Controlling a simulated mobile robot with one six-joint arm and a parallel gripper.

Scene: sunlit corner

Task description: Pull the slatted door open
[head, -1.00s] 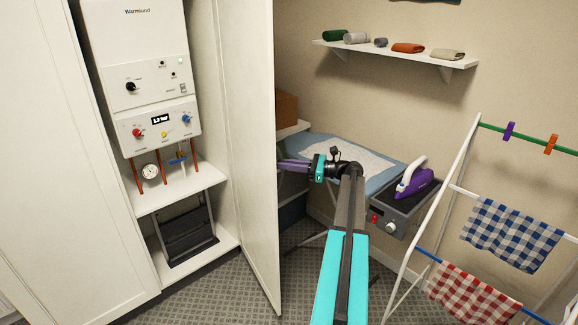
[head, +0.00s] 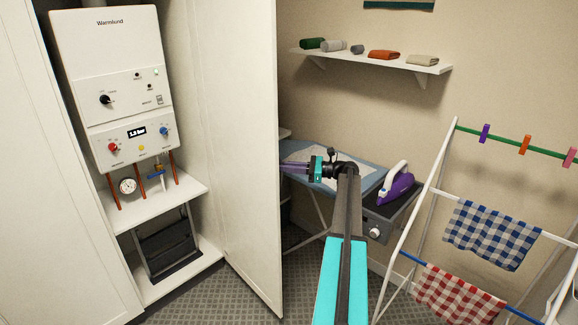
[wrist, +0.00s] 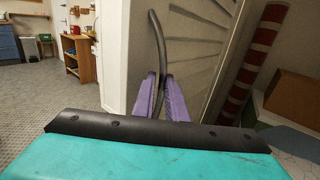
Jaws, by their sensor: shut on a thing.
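The door (head: 232,150) of the white cupboard stands open. The head view shows its plain inner face, and its slatted face shows in the wrist view (wrist: 205,42). A dark curved bar handle (wrist: 157,38) runs up the slatted side. My gripper (wrist: 163,82) has its purple fingers closed around the lower part of this handle. In the head view my gripper (head: 284,167) reaches behind the door's free edge, so its fingertips and the handle are hidden there.
A boiler (head: 112,85) hangs inside the cupboard above a white shelf (head: 150,212). An ironing board (head: 350,160) with an iron (head: 396,184) stands behind my arm. A drying rack (head: 420,215) with cloths is close on the right. Floor shows beneath the door.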

